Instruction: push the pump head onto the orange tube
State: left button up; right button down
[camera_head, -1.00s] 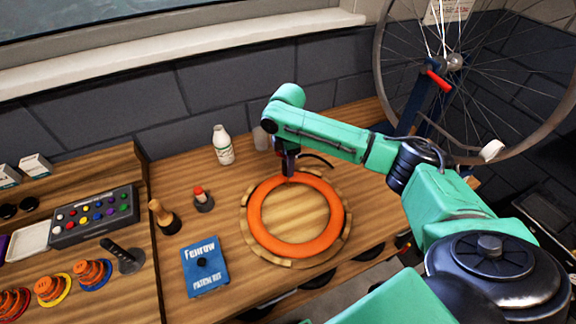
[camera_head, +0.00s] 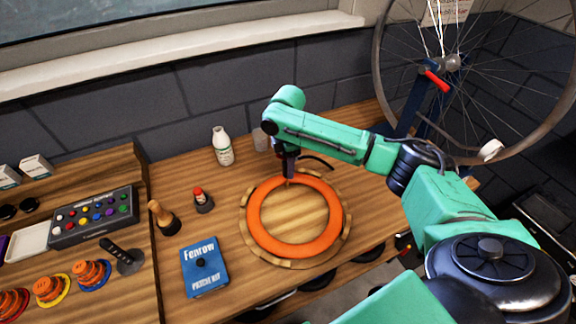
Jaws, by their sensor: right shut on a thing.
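The orange tube (camera_head: 335,226) lies flat as a ring on a round wooden board on the bench. My right gripper (camera_head: 289,178) points down at the far edge of the tube, slightly left of its middle. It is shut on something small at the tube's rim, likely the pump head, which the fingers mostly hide. A dark hose (camera_head: 318,161) curves away to the right behind the gripper. I cannot tell whether the held thing is seated on the tube. My left gripper is not in view.
A bicycle wheel (camera_head: 490,150) hangs at the right. Bare bench shows between the box and the board.

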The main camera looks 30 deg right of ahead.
jog(key=shift+f+b, duration=0.35)
jog(key=shift+f, duration=1.25)
jog(key=shift+c, duration=2.1)
grip_release()
notch_tip(320, 180, up, 15)
jog(key=shift+f+b, duration=0.2)
jog(key=shift+b, duration=1.05)
